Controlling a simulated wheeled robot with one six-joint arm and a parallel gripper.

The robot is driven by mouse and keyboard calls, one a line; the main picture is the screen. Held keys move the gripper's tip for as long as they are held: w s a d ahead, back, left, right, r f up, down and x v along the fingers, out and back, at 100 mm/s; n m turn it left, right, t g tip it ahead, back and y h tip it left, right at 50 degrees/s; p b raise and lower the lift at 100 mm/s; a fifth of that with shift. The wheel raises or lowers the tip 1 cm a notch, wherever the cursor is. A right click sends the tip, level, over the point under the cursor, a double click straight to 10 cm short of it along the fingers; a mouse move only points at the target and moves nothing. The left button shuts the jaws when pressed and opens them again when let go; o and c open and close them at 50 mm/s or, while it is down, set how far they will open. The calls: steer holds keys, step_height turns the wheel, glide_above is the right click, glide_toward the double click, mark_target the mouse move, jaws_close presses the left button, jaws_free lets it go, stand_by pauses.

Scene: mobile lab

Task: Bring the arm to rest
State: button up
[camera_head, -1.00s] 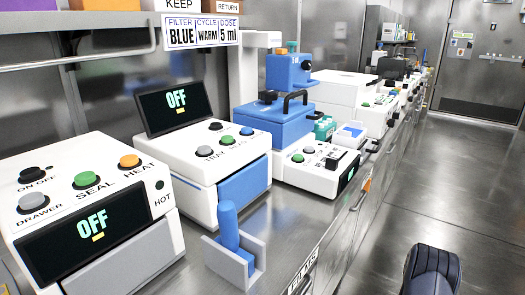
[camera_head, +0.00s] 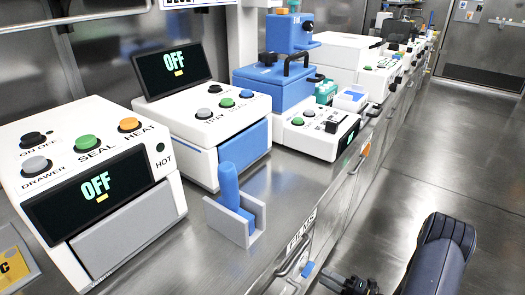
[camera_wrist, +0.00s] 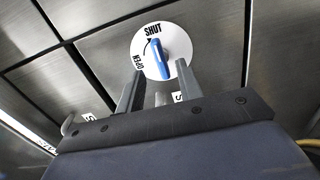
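My gripper (camera_wrist: 158,72) shows in the wrist view with its two grey fingers apart. Beyond and between the fingertips is a blue handle (camera_wrist: 158,56) on a white round dial (camera_wrist: 146,48) marked SHUT and OPEN. I cannot tell whether the fingers touch the handle; the right fingertip looks close to its lower end. In the head view my dark arm enters at the bottom right, over the floor beside the bench. The fingers are not clear there.
The steel bench (camera_head: 190,262) carries a white sealing device (camera_head: 85,180), a second white device (camera_head: 205,130), a blue device (camera_head: 272,90) and a grey holder (camera_head: 250,205) with a blue object (camera_head: 228,190). Drawer handles line the bench front. The floor aisle (camera_head: 440,170) is clear at right.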

mark_target(312, 270)
steer(key=b+x, duration=0.1)
steer(key=x, duration=0.4)
steer(key=shift+w+a, duration=0.2)
steer(key=shift+a, duration=0.05)
steer(key=shift+s+d+n, duration=0.1)
steer(key=shift+n, duration=0.8)
steer(key=n+b, duration=0.1)
steer(key=n, duration=0.3)
steer(key=shift+r+n, duration=0.2)
steer(key=shift+n, duration=0.2)
